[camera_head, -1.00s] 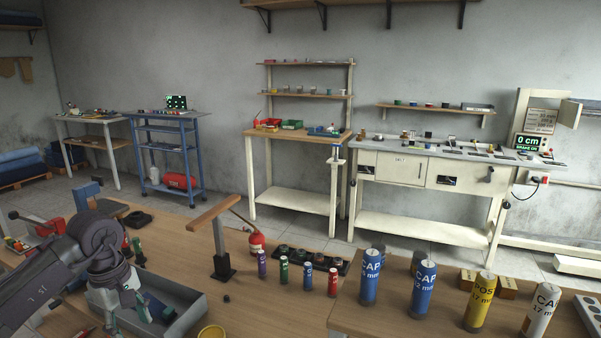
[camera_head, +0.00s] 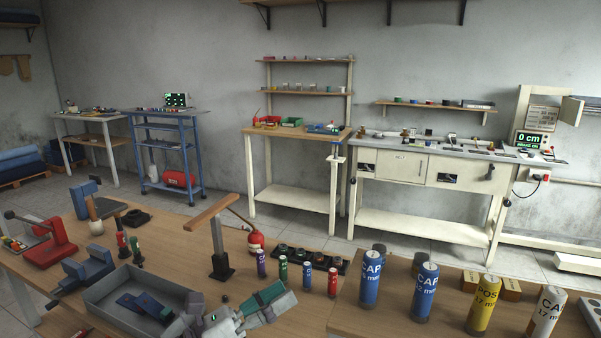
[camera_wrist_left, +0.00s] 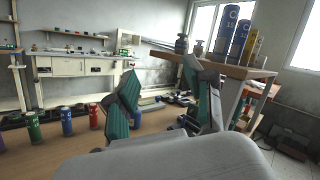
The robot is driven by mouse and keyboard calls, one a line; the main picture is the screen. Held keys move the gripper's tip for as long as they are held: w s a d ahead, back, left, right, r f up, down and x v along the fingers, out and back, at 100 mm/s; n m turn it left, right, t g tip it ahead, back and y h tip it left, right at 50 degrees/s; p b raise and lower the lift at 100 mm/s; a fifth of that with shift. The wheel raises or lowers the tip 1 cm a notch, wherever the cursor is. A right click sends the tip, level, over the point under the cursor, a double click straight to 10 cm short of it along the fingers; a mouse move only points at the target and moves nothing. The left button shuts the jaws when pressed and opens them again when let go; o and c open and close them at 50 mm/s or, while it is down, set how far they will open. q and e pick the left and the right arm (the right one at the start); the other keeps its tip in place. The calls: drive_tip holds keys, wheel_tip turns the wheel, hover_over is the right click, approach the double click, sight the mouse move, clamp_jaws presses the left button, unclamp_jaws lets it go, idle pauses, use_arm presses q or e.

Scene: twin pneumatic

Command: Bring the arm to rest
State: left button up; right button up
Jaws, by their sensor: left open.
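My left gripper (camera_head: 238,316) is at the bottom centre of the head view, low beside the right end of a grey tray (camera_head: 112,318). Its grey fingers have green pads. In the left wrist view the fingers of my left gripper (camera_wrist_left: 165,105) stand apart with nothing between them. Most of the left arm is out of the head view. My right gripper is not in view.
Small labelled cylinders, including a red one (camera_head: 333,282), stand behind my gripper. Large cylinders, including a blue one (camera_head: 424,291), stand at right. A wooden-topped post (camera_head: 219,251) rises behind the tray. A red tool (camera_head: 47,242) is at left.

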use_arm(q)
drive_tip(key=w+a+f+n+t+y, duration=0.1)
drive_tip(key=a+f+n+t+y, duration=0.35)
drive_tip(key=n, duration=0.75)
drive_tip(key=a+f+n+t+y, duration=0.2)
drive_tip(key=a+n+t+y, duration=0.4)
drive_tip(key=n+y, duration=0.55)
drive_tip(key=s+a+f+n+g+y, duration=0.3)
drive_tip(key=s+a+f+n+g, duration=0.25)
drive_tip(key=f+n, duration=0.45)
drive_tip(key=s+f+n+g, duration=0.4)
drive_tip(key=s+f+g, duration=0.25)
drive_tip(key=s, duration=0.45)
drive_tip(key=s+f+n+g, duration=0.45)
drive_tip(key=s+f, duration=0.25)
drive_tip(key=s, duration=0.3)
wheel_tip(320, 180, down, 26)
drive_tip(key=m+g, duration=0.1)
drive_tip(key=g, duration=0.1)
drive_tip(key=s+a+f, duration=0.1)
drive_tip(key=s+f, duration=0.7)
drive_tip(key=s+a+f+g, duration=0.1)
drive_tip(key=s+a+f, duration=0.1)
drive_tip(key=s+f, duration=0.6)
drive_tip(key=shift+s+a+m, duration=0.3)
drive_tip(key=shift+s, duration=0.5)
